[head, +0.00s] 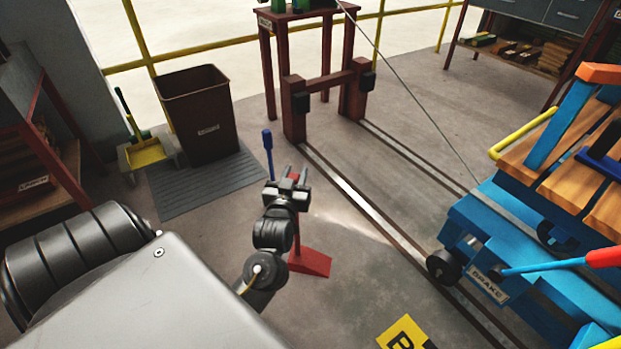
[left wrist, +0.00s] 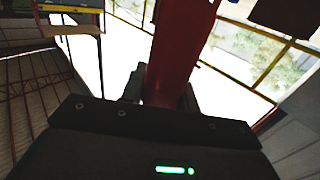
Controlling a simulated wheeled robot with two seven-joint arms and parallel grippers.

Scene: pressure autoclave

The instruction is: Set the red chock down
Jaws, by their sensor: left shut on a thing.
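The red chock (head: 312,263) is a wedge with a thin upright red handle, low over the grey floor near the rails. I cannot tell for sure whether its base touches the floor. My left gripper (head: 290,178) is above the wedge, shut on the top of the red handle. In the left wrist view the red handle (left wrist: 178,60) rises between the fingers (left wrist: 160,92), which are partly hidden by the gripper body. My right gripper is not in view.
Rails (head: 350,197) run past the chock to a red buffer stop (head: 325,95). A blue cart (head: 470,225) with a brake lever stands at right. A brown bin (head: 200,112), a grey mat (head: 205,182) and a blue-topped rod (head: 268,150) are behind. Floor around the wedge is clear.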

